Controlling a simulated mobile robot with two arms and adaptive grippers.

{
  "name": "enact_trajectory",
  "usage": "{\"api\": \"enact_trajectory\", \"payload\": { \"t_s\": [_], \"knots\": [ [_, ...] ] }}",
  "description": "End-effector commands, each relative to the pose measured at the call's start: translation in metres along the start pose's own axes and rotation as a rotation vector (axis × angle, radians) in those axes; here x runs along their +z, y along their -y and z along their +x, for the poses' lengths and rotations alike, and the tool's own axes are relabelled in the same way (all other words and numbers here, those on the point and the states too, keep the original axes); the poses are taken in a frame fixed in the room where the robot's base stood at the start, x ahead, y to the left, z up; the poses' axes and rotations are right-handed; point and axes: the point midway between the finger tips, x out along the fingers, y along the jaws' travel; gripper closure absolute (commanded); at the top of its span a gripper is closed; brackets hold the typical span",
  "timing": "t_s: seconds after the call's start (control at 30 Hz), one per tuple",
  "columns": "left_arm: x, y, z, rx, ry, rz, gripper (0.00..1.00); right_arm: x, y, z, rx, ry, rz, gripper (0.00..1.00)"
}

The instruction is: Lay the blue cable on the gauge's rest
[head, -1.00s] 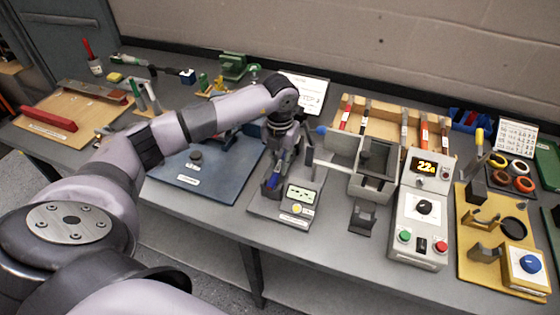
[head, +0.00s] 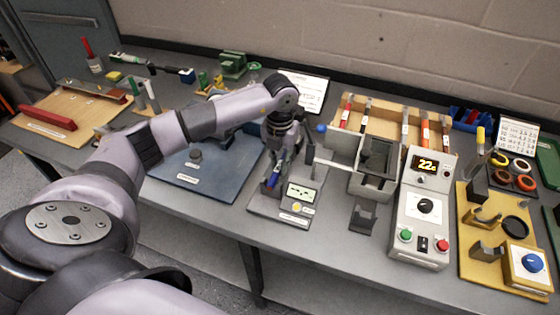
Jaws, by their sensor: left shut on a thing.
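My left gripper (head: 275,178) points down over the left part of the gauge (head: 299,191), a small grey unit with a lit display and a yellow button. A short blue piece, which looks like the blue cable (head: 273,182), shows at its fingertips, and the gripper is shut on it. The fingers and wrist hide most of the cable and the gauge's rest, so I cannot tell whether the cable touches the rest. My right gripper is not in view.
A blue mat (head: 215,185) lies left of the gauge. A grey open box (head: 374,180) with a lever stands right of it, then a control box (head: 423,215) reading 22 and a yellow board (head: 475,255). Bare bench shows in front of the gauge.

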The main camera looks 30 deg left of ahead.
Motion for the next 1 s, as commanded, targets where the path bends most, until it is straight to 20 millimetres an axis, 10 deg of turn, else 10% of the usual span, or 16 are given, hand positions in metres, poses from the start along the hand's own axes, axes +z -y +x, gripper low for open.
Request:
{"api": "enact_trajectory", "payload": {
  "t_s": [0.37, 1.0],
  "knots": [
    [0.0, 0.0, 0.0, 0.0, 0.0, 0.0, 0.61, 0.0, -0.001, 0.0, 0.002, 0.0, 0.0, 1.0],
    [0.0, 0.0, -0.025, -0.001, 0.0, 0.0, 0.61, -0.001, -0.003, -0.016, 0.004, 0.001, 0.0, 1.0]
  ]
}}
